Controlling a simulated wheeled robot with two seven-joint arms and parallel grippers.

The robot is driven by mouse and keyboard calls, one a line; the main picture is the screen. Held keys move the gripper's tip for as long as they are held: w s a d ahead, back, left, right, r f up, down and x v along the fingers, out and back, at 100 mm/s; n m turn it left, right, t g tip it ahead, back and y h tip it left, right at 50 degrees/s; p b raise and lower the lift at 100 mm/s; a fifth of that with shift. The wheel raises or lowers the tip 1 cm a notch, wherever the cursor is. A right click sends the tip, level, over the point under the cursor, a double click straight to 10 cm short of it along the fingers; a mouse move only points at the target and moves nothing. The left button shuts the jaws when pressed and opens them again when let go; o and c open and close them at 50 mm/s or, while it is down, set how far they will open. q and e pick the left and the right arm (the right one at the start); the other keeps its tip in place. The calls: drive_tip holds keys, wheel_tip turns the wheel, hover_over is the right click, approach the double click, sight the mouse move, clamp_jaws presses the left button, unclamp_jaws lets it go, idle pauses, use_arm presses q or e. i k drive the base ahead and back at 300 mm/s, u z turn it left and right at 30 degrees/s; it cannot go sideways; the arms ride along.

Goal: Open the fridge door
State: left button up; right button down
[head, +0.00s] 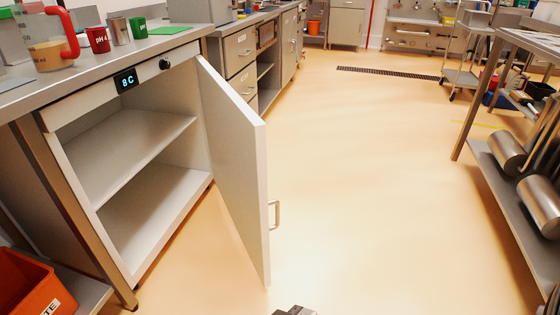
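The under-counter fridge (85,108) stands at the left with a small display reading 8 C (126,81) on its top strip. Its white door (235,165) is hinged on the right side of the opening and stands wide open, swung out over the floor. The door's handle (274,214) is on the outer face near the free edge, and nothing touches it. Two pale shelf levels (130,150) inside show bare. A small grey and dark piece of my own arm shows at the bottom edge, apart from the door. No fingers of either gripper are visible.
An orange bin (32,285) sits at the lower left. Cups and a jug (50,42) stand on the counter above. A metal rack with steel cylinders (540,200) is at the right. The floor (370,170) between is clear.

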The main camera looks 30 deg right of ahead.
sight(236, 135)
drive_tip(key=z, duration=0.4)
drive_tip(key=k, duration=0.85)
drive_tip(key=u, duration=0.7)
drive_tip(key=i, duration=1.75)
drive_tip(key=z, duration=0.7)
